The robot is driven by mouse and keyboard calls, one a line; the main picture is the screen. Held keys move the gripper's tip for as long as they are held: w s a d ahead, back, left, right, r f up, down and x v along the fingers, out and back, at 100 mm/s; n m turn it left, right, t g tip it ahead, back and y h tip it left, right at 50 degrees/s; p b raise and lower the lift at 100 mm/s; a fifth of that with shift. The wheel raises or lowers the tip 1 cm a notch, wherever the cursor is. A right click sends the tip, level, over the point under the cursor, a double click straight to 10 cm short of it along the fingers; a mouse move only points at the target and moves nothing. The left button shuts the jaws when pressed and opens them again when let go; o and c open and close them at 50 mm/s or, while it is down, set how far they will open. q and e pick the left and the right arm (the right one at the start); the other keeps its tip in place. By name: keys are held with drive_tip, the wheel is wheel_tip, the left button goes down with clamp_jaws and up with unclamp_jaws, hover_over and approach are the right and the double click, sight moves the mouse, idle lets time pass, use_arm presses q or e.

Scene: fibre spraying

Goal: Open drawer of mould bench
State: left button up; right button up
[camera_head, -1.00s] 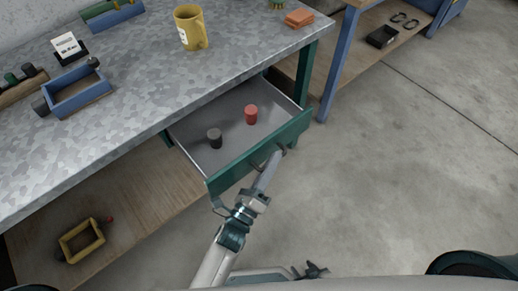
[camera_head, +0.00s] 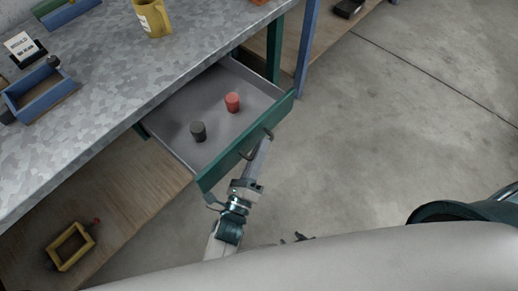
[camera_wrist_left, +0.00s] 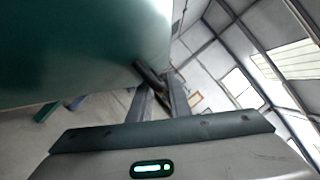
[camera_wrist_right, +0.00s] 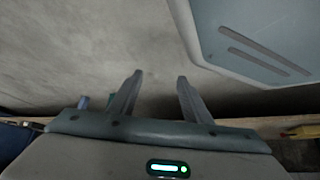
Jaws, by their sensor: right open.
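The mould bench (camera_head: 105,75) has a speckled grey top. Its drawer, with a green front (camera_head: 220,163) and grey inside (camera_head: 190,105), stands pulled out. A black cylinder (camera_head: 198,131) and a red cylinder (camera_head: 232,102) stand in it. My left gripper (camera_head: 264,140) is at the drawer front's dark handle (camera_head: 246,154). In the left wrist view its fingers (camera_wrist_left: 162,90) lie close on both sides of the handle bar (camera_wrist_left: 150,74), beside the green front. My right gripper (camera_head: 297,238) shows only slightly, low in the head view; its fingers (camera_wrist_right: 158,88) are apart and empty.
On the bench top stand a yellow mug (camera_head: 153,18), a blue frame (camera_head: 40,91) and a sign card (camera_head: 21,46). A yellow frame (camera_head: 70,246) lies on the wooden lower shelf (camera_head: 120,205).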

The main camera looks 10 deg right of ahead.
use_arm(q)
drive_tip(key=shift+v, duration=0.85)
use_arm(e)
drive_tip(key=w+a+r+t+b, duration=0.1)
drive_tip(key=w+a+r+b, duration=0.1)
drive_tip(key=w, duration=0.2)
use_arm(q)
drive_tip(key=b+v, duration=0.2)
drive_tip(key=v, duration=1.3)
drive_tip(key=shift+s+a, duration=0.25)
drive_tip(key=shift+s, duration=0.05)
use_arm(e)
drive_tip(key=shift+g, duration=0.8)
drive_tip(key=shift+s+d+f, duration=0.4)
drive_tip(key=shift+d+f, duration=0.3)
drive_tip(key=shift+s+d+f, duration=0.35)
drive_tip(key=shift+d+f, duration=0.3)
